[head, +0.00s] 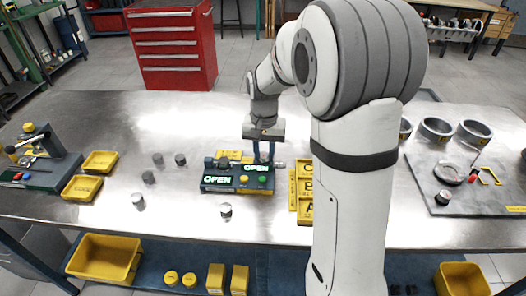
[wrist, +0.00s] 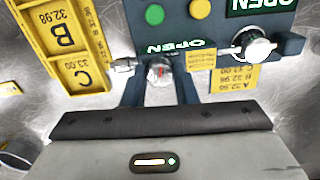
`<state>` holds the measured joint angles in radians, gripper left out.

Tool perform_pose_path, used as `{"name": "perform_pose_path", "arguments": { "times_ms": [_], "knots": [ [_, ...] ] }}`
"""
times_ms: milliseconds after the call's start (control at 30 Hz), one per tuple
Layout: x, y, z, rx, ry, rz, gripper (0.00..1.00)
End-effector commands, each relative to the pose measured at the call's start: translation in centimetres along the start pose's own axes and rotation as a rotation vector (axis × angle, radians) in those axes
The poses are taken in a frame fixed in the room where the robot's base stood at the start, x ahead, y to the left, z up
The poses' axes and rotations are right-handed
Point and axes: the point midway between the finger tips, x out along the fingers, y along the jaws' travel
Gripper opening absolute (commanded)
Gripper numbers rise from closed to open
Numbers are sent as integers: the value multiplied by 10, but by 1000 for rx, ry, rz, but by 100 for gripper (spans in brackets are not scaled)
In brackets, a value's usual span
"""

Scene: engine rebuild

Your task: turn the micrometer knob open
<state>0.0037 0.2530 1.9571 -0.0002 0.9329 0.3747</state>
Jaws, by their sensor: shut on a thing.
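The gauge block (head: 239,178) is a dark blue-grey fixture on the steel table, with two lit green displays that both read OPEN. In the wrist view, the micrometer knob (wrist: 160,71), round and silver with a red mark, sits between my two fingers beside one OPEN display (wrist: 176,47). My gripper (wrist: 159,88) is shut on this knob from above. In the head view my gripper (head: 264,151) is at the back right of the block, and its fingers mostly hide the knob. A second silver knob (wrist: 258,47) stands free on the block.
A yellow tray (head: 305,190) marked with letters stands just right of the block. Several metal cylinders (head: 226,211) stand to its left and front. Two yellow bins (head: 83,187) are at the left. A grey board (head: 445,205) with rings and gauges is at the right.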

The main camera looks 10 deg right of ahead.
Motion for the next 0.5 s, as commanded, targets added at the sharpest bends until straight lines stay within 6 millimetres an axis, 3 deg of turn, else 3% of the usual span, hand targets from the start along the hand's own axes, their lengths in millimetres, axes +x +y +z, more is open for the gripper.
{"name": "perform_pose_path", "arguments": {
  "times_ms": [500],
  "knots": [
    [-3, -1, -3, 283, 9, -6, 3]
  ]
}}
